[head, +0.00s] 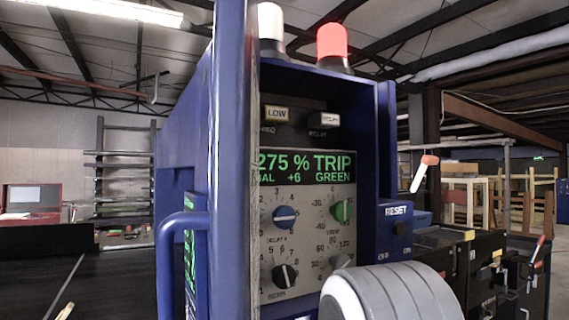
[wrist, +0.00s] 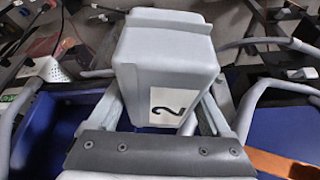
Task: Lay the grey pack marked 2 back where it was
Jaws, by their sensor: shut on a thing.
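The grey pack marked 2 (wrist: 170,70) fills the middle of the wrist view, its white label with a black 2 facing the camera. My gripper (wrist: 166,103) is shut on it, with one finger along each side. The pack looks held up above the cluttered surroundings, and what lies directly beneath it is hidden. Neither the pack nor my gripper shows in the head view. There, the blue detector cabinet (head: 232,150) stands close in front, with a lit panel (head: 305,167) reading 275 % TRIP and GREEN. The place where the pack lay cannot be made out.
A white lamp (head: 271,25) and a red lamp (head: 332,40) top the cabinet. A RESET box (head: 397,228) is on its right side. A dark flat surface (head: 60,270) stretches left. Dark benches with loose items (head: 470,265) stand right. My arm covers the lower right.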

